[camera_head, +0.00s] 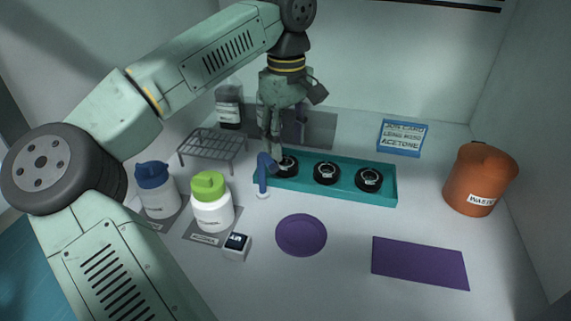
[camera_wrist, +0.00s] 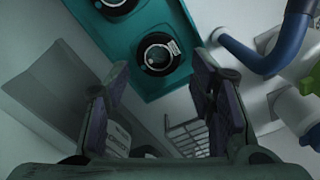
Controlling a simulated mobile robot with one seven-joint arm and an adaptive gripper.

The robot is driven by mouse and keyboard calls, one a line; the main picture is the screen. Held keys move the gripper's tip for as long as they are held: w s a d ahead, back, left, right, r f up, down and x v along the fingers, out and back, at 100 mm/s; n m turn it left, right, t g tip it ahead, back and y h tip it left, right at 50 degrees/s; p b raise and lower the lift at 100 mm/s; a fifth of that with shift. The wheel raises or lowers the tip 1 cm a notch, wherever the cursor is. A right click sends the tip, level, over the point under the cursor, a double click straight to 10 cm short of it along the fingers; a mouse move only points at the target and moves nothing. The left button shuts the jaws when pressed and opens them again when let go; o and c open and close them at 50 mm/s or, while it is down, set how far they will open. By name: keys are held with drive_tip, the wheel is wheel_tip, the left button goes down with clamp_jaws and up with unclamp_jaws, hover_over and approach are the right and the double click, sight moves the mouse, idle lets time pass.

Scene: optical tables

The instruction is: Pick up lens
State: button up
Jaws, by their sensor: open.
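Three lenses in black round mounts sit in a row in a teal tray (camera_head: 345,190): a left lens (camera_head: 289,166), a middle lens (camera_head: 327,172) and a right lens (camera_head: 369,179). My gripper (camera_head: 271,148) is open and empty, pointing down above the tray's left end, close to the left lens. In the wrist view my gripper (camera_wrist: 160,68) has its fingers spread on either side, with one lens (camera_wrist: 158,54) between and just beyond the tips. A second lens (camera_wrist: 117,5) is cut off at the top edge. The gripper's fingers partly cover the left lens in the head view.
A blue upright piece (camera_head: 264,174) stands close at the tray's left end. A wire rack (camera_head: 212,146), white bottles (camera_head: 212,210) and a small box (camera_head: 236,246) are to the left. A purple dish (camera_head: 301,235), purple mat (camera_head: 420,263) and orange waste container (camera_head: 480,180) lie front and right.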

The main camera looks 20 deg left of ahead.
sight(285, 162)
wheel_tip(285, 162, down, 5)
drive_tip(key=shift+w+f+p, duration=0.1)
drive_tip(key=shift+w+p, duration=0.05)
drive_tip(key=shift+p, duration=0.45)
drive_tip(key=shift+a, duration=0.1)
drive_tip(key=c, duration=0.8)
